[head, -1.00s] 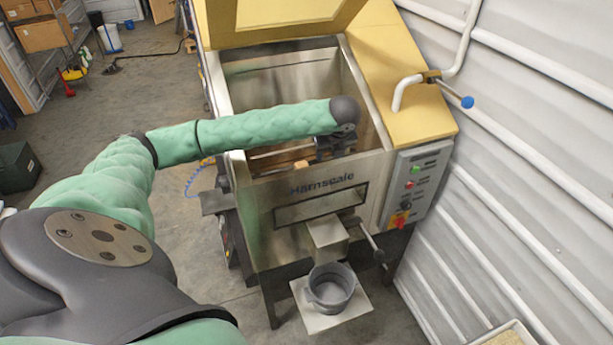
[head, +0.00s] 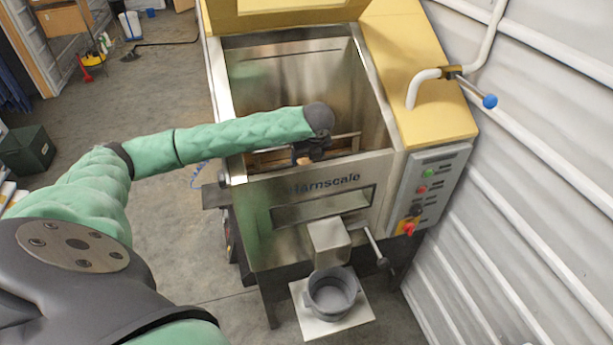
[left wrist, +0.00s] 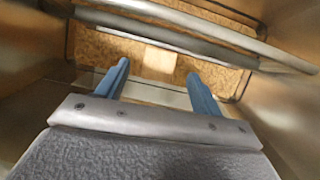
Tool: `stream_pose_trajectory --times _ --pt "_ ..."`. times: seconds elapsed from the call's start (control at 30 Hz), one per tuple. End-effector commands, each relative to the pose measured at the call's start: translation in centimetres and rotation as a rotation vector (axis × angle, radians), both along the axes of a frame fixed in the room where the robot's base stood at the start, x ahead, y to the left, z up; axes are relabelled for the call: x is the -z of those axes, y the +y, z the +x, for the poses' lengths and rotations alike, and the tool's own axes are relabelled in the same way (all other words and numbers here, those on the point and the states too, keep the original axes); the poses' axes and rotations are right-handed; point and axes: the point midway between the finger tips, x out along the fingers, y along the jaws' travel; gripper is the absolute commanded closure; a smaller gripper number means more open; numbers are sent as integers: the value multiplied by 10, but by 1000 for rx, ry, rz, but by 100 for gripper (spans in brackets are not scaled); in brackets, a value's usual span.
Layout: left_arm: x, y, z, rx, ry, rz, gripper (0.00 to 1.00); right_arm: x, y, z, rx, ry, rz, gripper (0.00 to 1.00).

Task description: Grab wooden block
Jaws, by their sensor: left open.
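A pale wooden block (left wrist: 159,61) lies down inside the metal hopper (head: 232,177), on or in brown grainy material, in the left wrist view. A metal bar crosses above it, between the block and part of the camera's view. My left gripper (left wrist: 157,72) is open and empty, with its two blue fingers on either side of the block in the picture and apart from it. In the head view the left gripper (head: 309,156) reaches down into the hopper's front part, and the block is mostly hidden there. My right gripper is not in view.
The hopper's steel walls and crossbars (left wrist: 180,40) enclose the gripper closely. A yellow lid (head: 290,14) stands open at the back. A control panel (head: 432,188) is on the right, and a grey pot (head: 332,291) sits below the chute.

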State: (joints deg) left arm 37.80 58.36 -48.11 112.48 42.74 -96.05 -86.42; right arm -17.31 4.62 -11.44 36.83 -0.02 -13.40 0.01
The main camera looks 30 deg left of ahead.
Motion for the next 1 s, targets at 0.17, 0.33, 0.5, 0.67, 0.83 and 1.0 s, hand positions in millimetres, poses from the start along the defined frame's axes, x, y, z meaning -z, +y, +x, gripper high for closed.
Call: stream_pose_trajectory --times 0.17,0.33,0.5,0.67,0.83,1.0 --pt "10 4 4 -2 2 1 34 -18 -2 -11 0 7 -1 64" --pt "30 8 9 -2 2 1 34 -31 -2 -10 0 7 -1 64" --pt "42 12 12 -1 0 0 34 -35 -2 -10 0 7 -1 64" --pt "45 12 13 -1 -1 1 34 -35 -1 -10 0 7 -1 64" --pt "45 12 13 -1 -1 1 47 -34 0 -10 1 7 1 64" --pt "44 12 13 -1 -1 1 81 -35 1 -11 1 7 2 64"
